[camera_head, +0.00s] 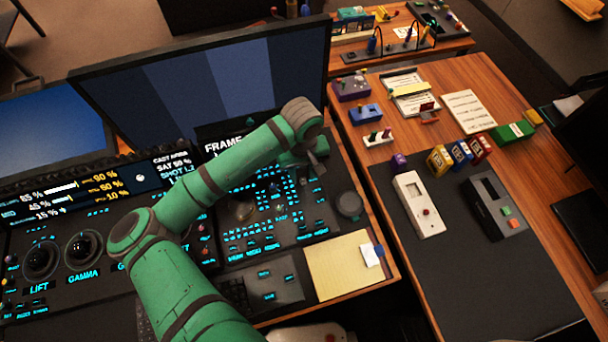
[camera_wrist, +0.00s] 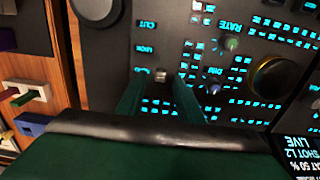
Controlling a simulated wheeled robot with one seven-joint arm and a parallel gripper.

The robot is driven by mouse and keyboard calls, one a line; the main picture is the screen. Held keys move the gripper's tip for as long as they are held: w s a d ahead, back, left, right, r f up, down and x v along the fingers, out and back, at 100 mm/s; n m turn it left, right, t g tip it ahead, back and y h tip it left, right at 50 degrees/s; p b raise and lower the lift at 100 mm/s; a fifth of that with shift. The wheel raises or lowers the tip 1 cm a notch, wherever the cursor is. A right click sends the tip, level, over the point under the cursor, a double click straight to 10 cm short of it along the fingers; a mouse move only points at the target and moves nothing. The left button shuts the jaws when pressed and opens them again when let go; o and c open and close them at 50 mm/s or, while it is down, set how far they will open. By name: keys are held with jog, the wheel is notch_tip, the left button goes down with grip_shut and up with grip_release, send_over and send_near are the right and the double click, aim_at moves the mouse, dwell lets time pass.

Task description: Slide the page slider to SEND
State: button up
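The black control panel (camera_head: 335,185) with glowing cyan legends lies under my arm. In the wrist view, my gripper (camera_wrist: 160,82) points at this panel, its two dark green fingers apart. A small grey knob (camera_wrist: 161,75) shows between the fingertips, beside a short column of cyan labels. The top label reads CUT; the lower ones are hard to read. I cannot tell for sure whether this knob is the page slider, or whether the fingers touch it. No SEND label is readable. In the head view, my arm largely hides the gripper and the panel below it.
A round knob (camera_head: 348,204) stands at the panel's right edge, and a trackball (camera_wrist: 272,77) lies right of the fingers in the wrist view. A large monitor (camera_head: 225,80) rises behind. A yellow pad (camera_head: 340,272) lies in front. Small devices stand on the right-hand desk.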

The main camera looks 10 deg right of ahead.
aim_at(302, 178)
jog(key=shift+s, duration=0.1)
notch_tip(302, 178, up, 11)
dwell(0.7)
jog(key=shift+f, duration=0.1)
